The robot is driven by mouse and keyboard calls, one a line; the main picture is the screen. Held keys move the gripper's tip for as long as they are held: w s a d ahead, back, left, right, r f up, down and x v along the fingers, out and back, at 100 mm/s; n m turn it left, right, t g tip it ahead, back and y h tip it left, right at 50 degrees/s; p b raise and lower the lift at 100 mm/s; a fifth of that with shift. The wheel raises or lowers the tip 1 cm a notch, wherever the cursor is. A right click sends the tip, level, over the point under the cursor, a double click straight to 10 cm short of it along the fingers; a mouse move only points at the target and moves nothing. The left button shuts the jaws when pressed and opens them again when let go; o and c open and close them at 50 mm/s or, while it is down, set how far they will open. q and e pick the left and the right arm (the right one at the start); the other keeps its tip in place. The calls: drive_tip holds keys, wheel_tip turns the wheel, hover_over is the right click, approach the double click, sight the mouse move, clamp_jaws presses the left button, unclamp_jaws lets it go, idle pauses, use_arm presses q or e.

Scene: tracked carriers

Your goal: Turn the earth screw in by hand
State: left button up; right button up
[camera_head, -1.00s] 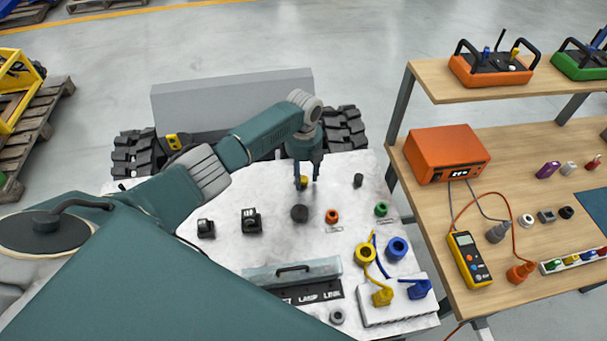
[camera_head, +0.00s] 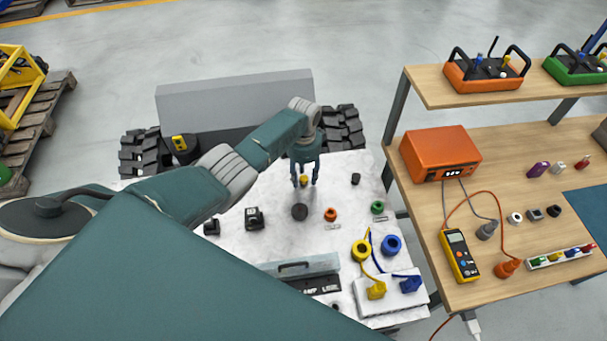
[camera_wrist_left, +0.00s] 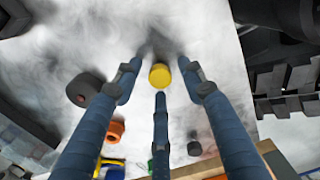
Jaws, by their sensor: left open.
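The earth screw appears to be the small yellow round knob (camera_head: 303,181) near the far edge of the pale carrier top (camera_head: 275,225). In the left wrist view the yellow knob (camera_wrist_left: 160,75) sits near the middle, between the fingertips. My left gripper (camera_head: 305,183) points down over it with its fingers spread around the knob. In the wrist view the three blue fingers of the left gripper (camera_wrist_left: 162,88) stand apart, with gaps to the knob. The knob's lower part is hidden. My right gripper is not in view.
A dark round knob (camera_head: 300,212), an orange ring (camera_head: 330,214) and a green ring (camera_head: 377,207) stand close by on the carrier. Yellow (camera_head: 361,251) and blue (camera_head: 392,245) rings lie nearer. A wooden bench (camera_head: 470,215) with an orange box (camera_head: 440,153) borders the right.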

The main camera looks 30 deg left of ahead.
use_arm(q)
drive_tip(key=n, duration=0.5)
drive_tip(key=shift+n+p, duration=0.3)
drive_tip(key=shift+n, duration=0.1)
drive_tip(key=c, duration=0.9)
drive_tip(key=m+b, duration=0.1)
drive_tip(key=m, duration=0.4)
drive_tip(key=shift+c, duration=0.2)
drive_tip(key=m, duration=0.4)
drive_tip(key=shift+w+m, duration=0.1)
drive_tip(key=shift+m, duration=0.3)
